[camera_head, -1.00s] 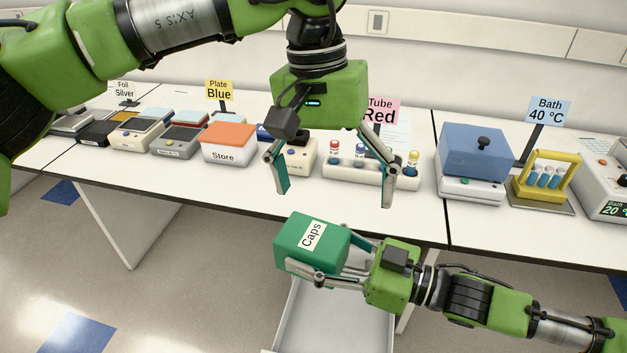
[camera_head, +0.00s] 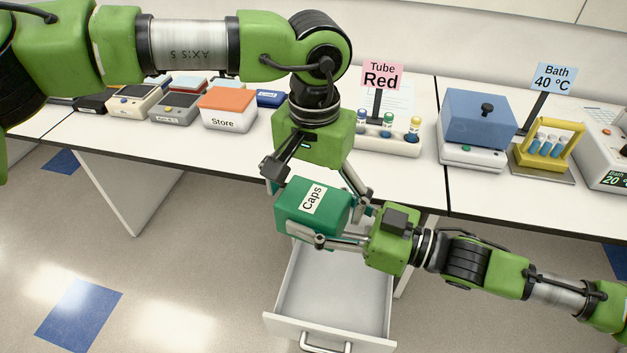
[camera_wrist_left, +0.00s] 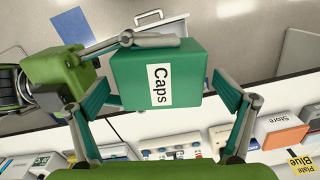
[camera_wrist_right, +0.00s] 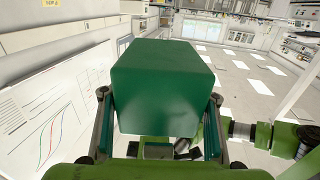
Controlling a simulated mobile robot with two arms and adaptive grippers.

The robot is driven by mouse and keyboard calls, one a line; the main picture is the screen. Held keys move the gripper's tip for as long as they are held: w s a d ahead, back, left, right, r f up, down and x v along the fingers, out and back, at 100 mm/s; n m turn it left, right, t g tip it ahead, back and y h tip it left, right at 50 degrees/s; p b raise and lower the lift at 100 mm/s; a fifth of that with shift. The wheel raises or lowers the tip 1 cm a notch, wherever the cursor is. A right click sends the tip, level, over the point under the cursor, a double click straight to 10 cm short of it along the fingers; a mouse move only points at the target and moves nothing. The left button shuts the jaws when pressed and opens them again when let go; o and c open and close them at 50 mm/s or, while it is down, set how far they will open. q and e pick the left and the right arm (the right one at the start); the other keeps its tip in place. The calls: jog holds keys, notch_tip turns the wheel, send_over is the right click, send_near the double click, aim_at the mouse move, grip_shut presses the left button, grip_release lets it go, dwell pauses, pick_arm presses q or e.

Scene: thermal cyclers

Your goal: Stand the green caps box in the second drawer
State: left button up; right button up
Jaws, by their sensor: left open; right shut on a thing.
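The green caps box (camera_head: 300,205) with a white "Caps" label is held in the air above an open drawer (camera_head: 335,290) by my right gripper (camera_head: 335,228). My right gripper's fingers press on two sides of the box, which also fills the right wrist view (camera_wrist_right: 165,85). My left gripper (camera_head: 312,180) is open and comes from above, just behind the box. In the left wrist view its fingers (camera_wrist_left: 165,112) stand apart on either side of the box (camera_wrist_left: 185,75), with a gap visible at the right. The drawer's visible floor looks empty. Its rear part is hidden.
The bench holds an orange-lidded Store box (camera_head: 228,110), a tube rack (camera_head: 390,143), a blue-lidded bath (camera_head: 478,125) and a yellow tube holder (camera_head: 550,150). The bench front edge (camera_head: 200,172) runs close behind the box. Open floor lies left of the drawer.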

pick_arm(q)
jog(key=shift+f, duration=0.3)
jog(key=c, duration=1.3)
jog(key=shift+c, duration=0.7)
pick_arm(e)
jog(key=o, duration=1.3)
jog(key=shift+d, duration=0.1)
